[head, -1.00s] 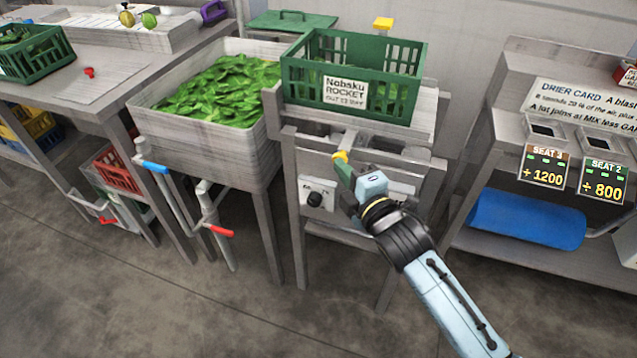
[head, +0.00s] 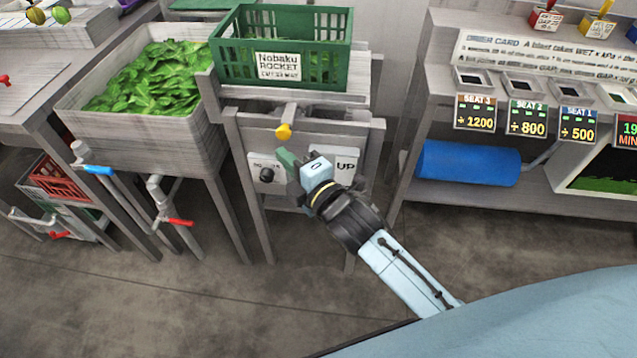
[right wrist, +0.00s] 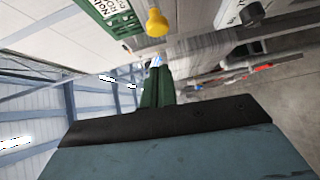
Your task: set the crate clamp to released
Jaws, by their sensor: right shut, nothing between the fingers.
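The green crate (head: 229,62) labelled "Nobaku ROCKET" sits on a grey stand; part of it shows in the right wrist view (right wrist: 100,12). Below its front is a yellow knob (head: 283,132), seemingly the clamp's handle, on a grey bar; it also shows in the right wrist view (right wrist: 157,22). My right gripper (head: 286,160), with green fingers, is shut and empty just below the knob, with a small gap in the picture. Its fingers (right wrist: 157,88) lie together in the right wrist view. My left gripper is not in view.
A black dial (head: 267,173) and an "UP" plate (head: 346,166) are on the stand's front, beside my right gripper. A basin (head: 185,140) of leaves stands left. A drier bench with a blue roll (head: 468,163) stands right. Open floor lies in front.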

